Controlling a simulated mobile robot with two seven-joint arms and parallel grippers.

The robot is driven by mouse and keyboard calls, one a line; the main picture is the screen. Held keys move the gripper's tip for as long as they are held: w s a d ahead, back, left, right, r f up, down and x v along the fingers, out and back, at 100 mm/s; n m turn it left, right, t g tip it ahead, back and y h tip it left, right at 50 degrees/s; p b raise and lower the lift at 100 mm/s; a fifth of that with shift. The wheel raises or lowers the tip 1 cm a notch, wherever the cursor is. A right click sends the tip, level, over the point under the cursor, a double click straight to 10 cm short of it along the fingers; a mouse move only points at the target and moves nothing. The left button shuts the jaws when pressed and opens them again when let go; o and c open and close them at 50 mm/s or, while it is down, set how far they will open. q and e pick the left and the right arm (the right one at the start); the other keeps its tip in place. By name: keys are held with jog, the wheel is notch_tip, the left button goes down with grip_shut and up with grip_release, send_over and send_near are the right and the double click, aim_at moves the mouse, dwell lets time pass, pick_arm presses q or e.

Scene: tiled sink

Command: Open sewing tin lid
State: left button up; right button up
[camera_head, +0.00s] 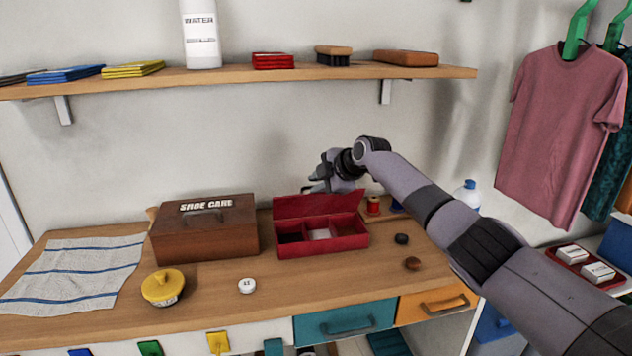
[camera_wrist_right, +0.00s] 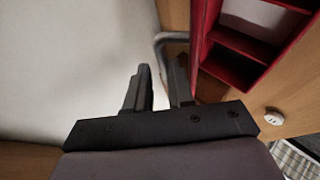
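The red sewing tin (camera_head: 360,237) stands on the wooden worktop with its lid (camera_head: 300,206) raised along the back edge. Its compartments show, one dark and one holding something pale. It also shows at the upper right of the right wrist view (camera_wrist_right: 272,50). My right gripper (camera_head: 316,182) is above and behind the raised lid in the head view. In the right wrist view, its two dark fingers (camera_wrist_right: 158,88) stand apart with nothing between them. Whether a finger touches the lid cannot be told. My left gripper is not in view.
A brown shoe care box (camera_head: 205,240) with a grey handle stands left of the tin. A yellow-lidded pot (camera_head: 163,287), a white round tin (camera_head: 247,286) and a spool (camera_head: 373,205) are nearby. A shelf (camera_head: 240,76) hangs above. The worktop in front is mostly clear.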

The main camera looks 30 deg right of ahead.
jog(key=shift+s+d+r+p, duration=0.2)
jog(key=shift+s+r+p, duration=0.1)
jog(key=shift+r+p, duration=0.3)
jog(key=shift+s+d+r+p, duration=0.15)
jog(key=shift+s+r+p, duration=0.1)
jog(key=shift+r+p, duration=0.3)
jog(key=shift+s+d+r+p, duration=0.2)
jog(key=shift+s+r+p, duration=0.1)
jog(key=shift+r+p, duration=0.25)
jog(key=shift+s+d+r, duration=0.35)
jog(key=shift+s+r, duration=0.25)
jog(key=shift+r, duration=0.35)
jog(key=b+v, duration=0.1)
jog(key=v, duration=0.6)
jog(key=shift+b, duration=0.4)
